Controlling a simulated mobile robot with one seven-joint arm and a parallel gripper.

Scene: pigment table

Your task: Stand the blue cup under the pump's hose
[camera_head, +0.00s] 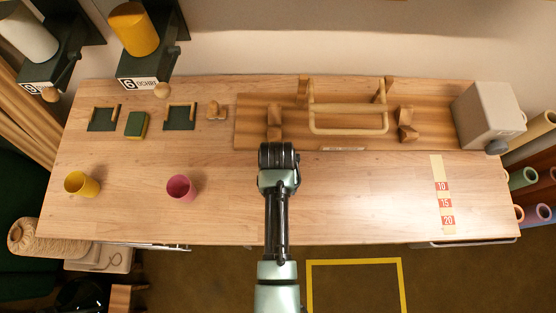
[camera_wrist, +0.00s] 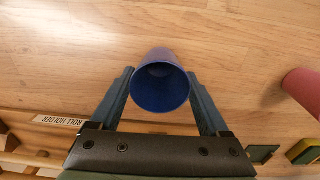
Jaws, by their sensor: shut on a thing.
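The blue cup (camera_wrist: 160,82) is between the two fingers of my gripper (camera_wrist: 160,98) in the wrist view, and the fingers are shut on it. I look into its round mouth. The wood tabletop shows beyond it. In the head view my arm's end (camera_head: 278,160) is over the middle of the table, in front of the roll holder, and hides the cup and fingers. No hose is clearly visible. A grey box (camera_head: 487,115) with a dark round part stands at the table's right end; I cannot tell whether it is the pump.
A yellow cup (camera_head: 82,184) and a pink cup (camera_head: 181,188) stand on the left half. The wooden roll holder (camera_head: 250,135) takes up the back middle. Ochre (camera_head: 133,30) and white (camera_head: 27,37) dispensers are at upper left. The front right is clear around the numbered strip (camera_head: 436,170).

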